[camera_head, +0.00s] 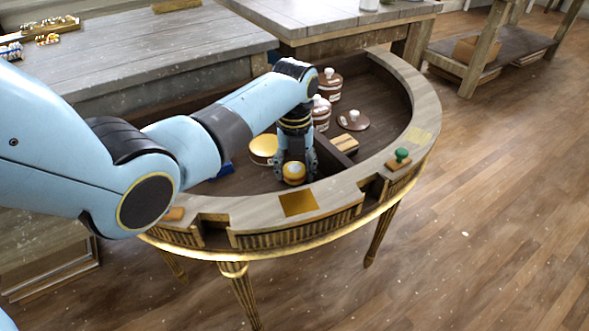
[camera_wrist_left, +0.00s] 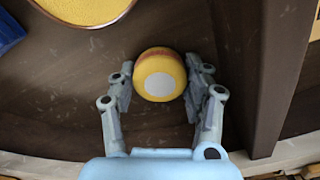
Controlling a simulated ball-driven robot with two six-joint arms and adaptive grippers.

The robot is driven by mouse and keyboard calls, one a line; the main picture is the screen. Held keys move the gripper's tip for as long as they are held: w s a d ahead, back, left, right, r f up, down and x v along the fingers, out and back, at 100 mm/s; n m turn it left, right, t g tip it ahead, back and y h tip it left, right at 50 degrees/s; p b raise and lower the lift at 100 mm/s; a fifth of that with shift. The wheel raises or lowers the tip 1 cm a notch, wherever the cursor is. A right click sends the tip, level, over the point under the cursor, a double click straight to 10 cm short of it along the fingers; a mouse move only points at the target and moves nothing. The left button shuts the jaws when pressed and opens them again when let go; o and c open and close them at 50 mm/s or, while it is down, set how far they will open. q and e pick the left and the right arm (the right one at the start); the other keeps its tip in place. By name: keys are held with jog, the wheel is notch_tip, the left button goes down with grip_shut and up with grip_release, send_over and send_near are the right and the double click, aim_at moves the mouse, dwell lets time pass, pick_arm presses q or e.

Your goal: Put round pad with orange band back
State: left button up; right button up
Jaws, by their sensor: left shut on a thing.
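The round pad with the orange band (camera_head: 294,173) is small and yellow. It is over the dark recessed floor of the half-round console, near its front rim. In the left wrist view the pad (camera_wrist_left: 160,78) shows a pale grey disc on its face and sits between the two fingers. My left gripper (camera_head: 295,168) points down and is shut on the pad. Whether the pad touches the floor below is hard to tell. My right gripper is not in view.
A larger yellow round tin (camera_head: 263,147) stands close behind the gripper. A dark divider (camera_head: 333,160) runs to its right, with lidded brown-and-white jars (camera_head: 330,86) beyond. A green-knobbed stamp (camera_head: 402,156) and a gold square (camera_head: 298,203) are on the console rim (camera_head: 345,192).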

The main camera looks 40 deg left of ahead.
aim_at(294, 168)
pick_arm(q)
jog(key=o, duration=1.1)
jog(key=shift+f, duration=0.1)
notch_tip(294, 168, up, 12)
jog(key=p, duration=0.2)
